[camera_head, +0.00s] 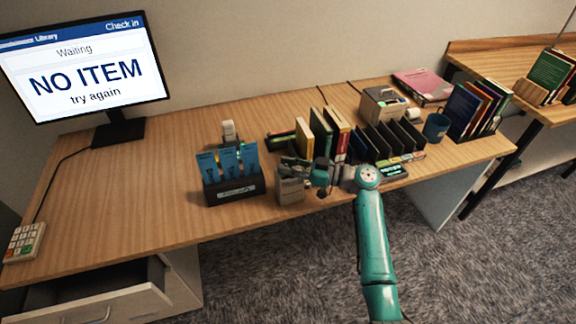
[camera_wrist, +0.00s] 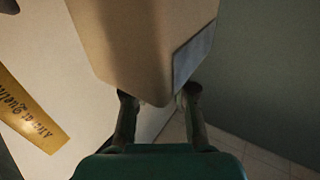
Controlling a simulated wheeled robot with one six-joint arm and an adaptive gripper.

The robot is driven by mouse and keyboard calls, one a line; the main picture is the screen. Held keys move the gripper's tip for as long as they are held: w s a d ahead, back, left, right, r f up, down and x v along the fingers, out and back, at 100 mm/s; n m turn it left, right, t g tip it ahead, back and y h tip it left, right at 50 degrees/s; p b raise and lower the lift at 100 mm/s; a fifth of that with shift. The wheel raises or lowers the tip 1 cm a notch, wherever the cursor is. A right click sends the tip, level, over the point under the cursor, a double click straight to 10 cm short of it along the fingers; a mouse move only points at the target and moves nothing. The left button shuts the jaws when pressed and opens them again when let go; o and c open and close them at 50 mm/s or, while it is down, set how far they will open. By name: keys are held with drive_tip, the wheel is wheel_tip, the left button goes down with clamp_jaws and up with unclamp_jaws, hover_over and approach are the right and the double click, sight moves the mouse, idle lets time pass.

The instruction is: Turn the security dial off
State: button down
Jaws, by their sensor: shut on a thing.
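My gripper (camera_head: 312,176) is beside the small beige box (camera_head: 290,190) near the table's front edge, at its upper right. In the wrist view my gripper (camera_wrist: 160,105) is shut on the lower end of a tan, round-cornered piece (camera_wrist: 145,45) with a grey patch on its right side. This piece may be the security dial or part of its housing; I cannot tell which. No dial face or off mark can be read in either view. My arm and wrist hide part of the area right of the box.
A black holder (camera_head: 236,192) with blue leaflets stands left of the box. Upright books (camera_head: 318,135) and black dividers (camera_head: 385,140) stand behind my gripper. The monitor (camera_head: 85,68) reads "NO ITEM". The table's left half is mostly clear.

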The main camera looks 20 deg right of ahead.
drive_tip(key=shift+n+g+y, duration=0.8)
drive_tip(key=shift+n+g, duration=0.2)
drive_tip(key=shift+g, duration=0.4)
drive_tip(key=c, duration=0.9)
unclamp_jaws()
drive_tip(key=v, duration=1.2)
drive_tip(key=shift+w, duration=0.1)
